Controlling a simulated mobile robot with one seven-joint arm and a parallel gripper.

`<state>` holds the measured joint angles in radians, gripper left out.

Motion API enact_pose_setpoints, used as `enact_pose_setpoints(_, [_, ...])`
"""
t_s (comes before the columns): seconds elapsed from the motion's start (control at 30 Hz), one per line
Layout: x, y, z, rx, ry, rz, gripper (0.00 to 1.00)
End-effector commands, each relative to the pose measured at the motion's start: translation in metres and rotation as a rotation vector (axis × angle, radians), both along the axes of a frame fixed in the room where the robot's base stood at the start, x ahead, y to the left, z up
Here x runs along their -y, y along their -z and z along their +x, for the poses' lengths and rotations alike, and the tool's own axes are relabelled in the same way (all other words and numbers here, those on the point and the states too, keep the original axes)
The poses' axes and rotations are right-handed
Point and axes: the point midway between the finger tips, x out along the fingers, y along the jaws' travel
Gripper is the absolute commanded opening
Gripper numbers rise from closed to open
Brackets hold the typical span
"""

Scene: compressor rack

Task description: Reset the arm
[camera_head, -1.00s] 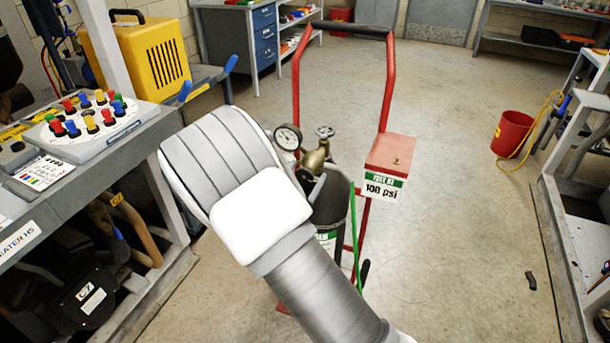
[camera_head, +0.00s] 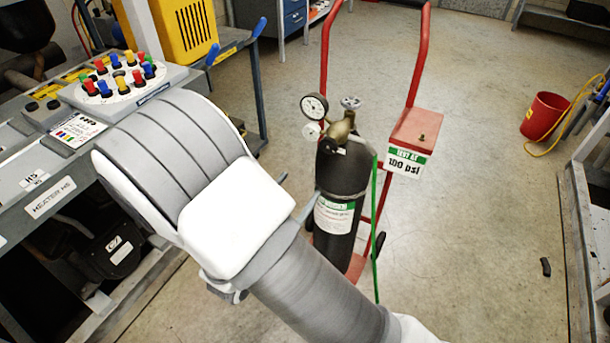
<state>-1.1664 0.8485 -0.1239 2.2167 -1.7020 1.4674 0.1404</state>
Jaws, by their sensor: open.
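My arm (camera_head: 310,287), with white and grey links, rises from the lower right of the head view. It bends at a large ribbed grey joint (camera_head: 180,140) in front of the rack bench. The jaws of my gripper cannot be made out. The arm's own links hide what lies behind them. I see nothing held.
The rack bench (camera_head: 90,178) with colored knobs (camera_head: 118,80) is at left, close behind the arm. A black gas cylinder (camera_head: 341,180) stands on a red cart (camera_head: 415,128) at center. A red bucket (camera_head: 545,116) is at right.

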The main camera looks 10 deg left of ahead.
Motion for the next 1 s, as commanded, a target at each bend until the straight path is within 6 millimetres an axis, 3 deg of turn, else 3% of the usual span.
enact_pose_setpoints(0.67, [0.002,-0.004,-0.004,0.0,0.016,0.01,0.89])
enact_pose_setpoints(0.77, [0.02,-0.019,-0.001,-0.003,0.088,0.051,0.89])
enact_pose_setpoints(0.83, [0.042,-0.036,0.002,-0.009,0.176,0.107,0.89])
enact_pose_setpoints(1.0, [0.113,-0.081,-0.003,-0.032,0.465,0.303,0.89])
